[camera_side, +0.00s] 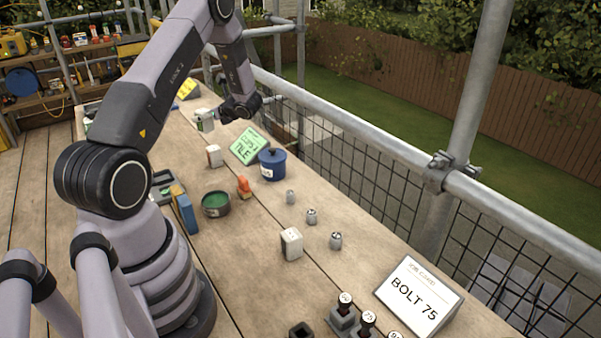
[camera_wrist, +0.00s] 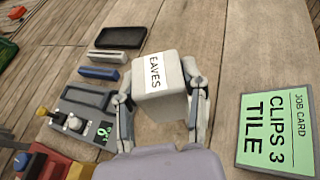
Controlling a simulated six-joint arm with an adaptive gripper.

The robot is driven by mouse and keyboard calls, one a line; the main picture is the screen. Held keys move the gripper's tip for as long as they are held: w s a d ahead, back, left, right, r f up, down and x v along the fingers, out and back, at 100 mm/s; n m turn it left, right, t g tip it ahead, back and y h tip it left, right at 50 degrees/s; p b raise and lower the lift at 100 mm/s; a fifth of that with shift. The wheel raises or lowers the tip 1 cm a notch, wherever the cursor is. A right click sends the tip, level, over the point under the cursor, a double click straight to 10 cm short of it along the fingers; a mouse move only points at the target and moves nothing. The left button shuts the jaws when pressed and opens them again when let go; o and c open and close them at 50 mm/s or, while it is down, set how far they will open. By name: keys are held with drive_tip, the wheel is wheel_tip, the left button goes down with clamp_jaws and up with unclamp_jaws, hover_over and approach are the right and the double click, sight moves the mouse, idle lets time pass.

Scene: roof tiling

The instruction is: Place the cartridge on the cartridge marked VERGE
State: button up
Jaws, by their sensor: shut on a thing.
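A white block-shaped cartridge marked EAVES (camera_wrist: 160,87) sits between the two fingers of my gripper (camera_wrist: 161,103) in the wrist view. My gripper is shut on it. In the side view my gripper (camera_side: 222,113) is over the far part of the bench, with a white block (camera_side: 204,121) at its fingers. Two other white blocks stand on the bench in the side view, one near the green card (camera_side: 213,156) and one nearer the camera (camera_side: 291,244). Their markings are too small to read. I cannot make out the word VERGE in either view.
A green job card (camera_wrist: 277,133) lies right of my gripper. A control box (camera_wrist: 84,117), blue bar (camera_wrist: 98,72) and black tray (camera_wrist: 121,37) lie left and above. A blue pot (camera_side: 272,165), green tin (camera_side: 216,204) and several small metal pieces stand along the bench.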

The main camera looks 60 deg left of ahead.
drive_tip(key=a+f, duration=0.1)
drive_tip(key=w+a+f, duration=0.1)
drive_tip(key=f, duration=0.1)
drive_tip(key=w+a+f, duration=0.1)
drive_tip(key=f, duration=0.1)
drive_tip(key=shift+a, duration=0.1)
drive_tip(key=shift+w+f, duration=0.1)
drive_tip(key=shift+f, duration=1.4)
drive_tip(key=shift+f, duration=0.15)
drive_tip(key=o, duration=1.1)
drive_tip(key=shift+o, duration=0.2)
